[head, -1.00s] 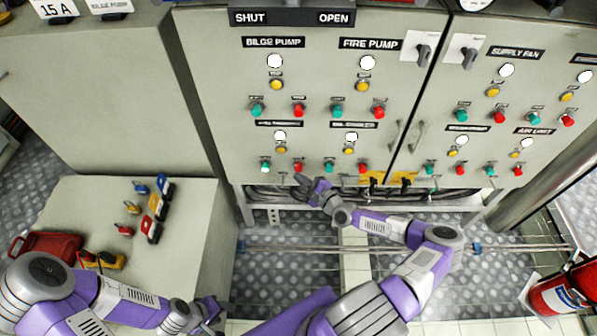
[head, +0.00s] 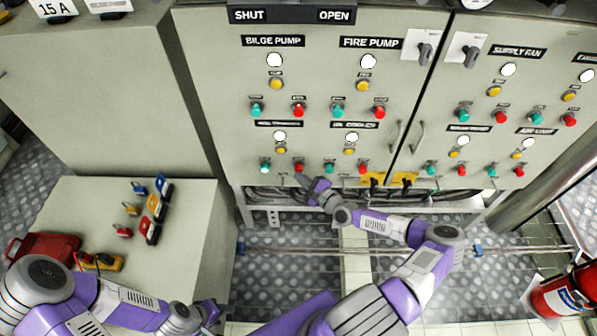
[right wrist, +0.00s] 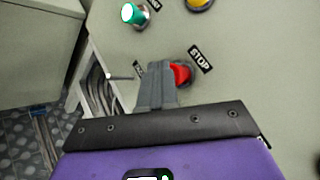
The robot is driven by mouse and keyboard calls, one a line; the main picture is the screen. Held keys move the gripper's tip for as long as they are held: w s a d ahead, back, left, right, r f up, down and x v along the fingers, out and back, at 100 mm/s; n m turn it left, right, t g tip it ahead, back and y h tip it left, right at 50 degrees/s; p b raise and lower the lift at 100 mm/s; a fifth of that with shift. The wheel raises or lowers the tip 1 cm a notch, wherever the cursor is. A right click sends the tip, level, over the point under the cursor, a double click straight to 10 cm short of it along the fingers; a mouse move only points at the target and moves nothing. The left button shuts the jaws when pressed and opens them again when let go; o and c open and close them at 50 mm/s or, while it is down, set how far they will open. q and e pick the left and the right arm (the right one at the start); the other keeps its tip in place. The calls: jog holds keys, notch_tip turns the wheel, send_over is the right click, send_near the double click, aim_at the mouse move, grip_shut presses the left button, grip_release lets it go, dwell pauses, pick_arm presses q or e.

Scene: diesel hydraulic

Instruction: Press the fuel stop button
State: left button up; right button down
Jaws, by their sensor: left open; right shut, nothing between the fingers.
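A red button (right wrist: 181,72) with a STOP label (right wrist: 200,59) shows in the right wrist view. In the head view the red button (head: 298,167) sits in the lower left row of the grey cabinet. My right gripper (head: 302,181) is shut and empty, just below this button. In the right wrist view its fingers (right wrist: 156,78) overlap the button's left edge; I cannot tell whether they touch it. A second small label is mostly hidden behind the fingers. The nameplate above this group (head: 279,124) is too blurred to read. My left gripper (head: 213,312) is open at the bottom, away from the cabinet.
A lit green button (head: 265,168) and a yellow one (head: 280,150) are close by. Cables (head: 290,195) run under the cabinet. A bench (head: 75,200) with padlocks stands left; a fire extinguisher (head: 560,295) is at lower right.

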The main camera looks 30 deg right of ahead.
jog(key=shift+w+d+b, duration=0.2)
jog(key=shift+w+b, duration=0.1)
jog(key=shift+b, duration=0.15)
dwell(0.6)
jog(key=shift+s+a, duration=0.5)
jog(key=shift+s, duration=0.3)
jog(key=shift+s+a+p, duration=0.3)
jog(key=shift+s+a, duration=0.15)
jog(key=shift+s, duration=0.25)
jog(key=shift+s+a+p, duration=0.25)
jog(key=shift+s+a, duration=0.2)
jog(key=shift+s, duration=0.3)
jog(key=shift+s+a+p, duration=0.3)
jog(key=shift+s+a, duration=0.15)
jog(key=shift+s, duration=0.25)
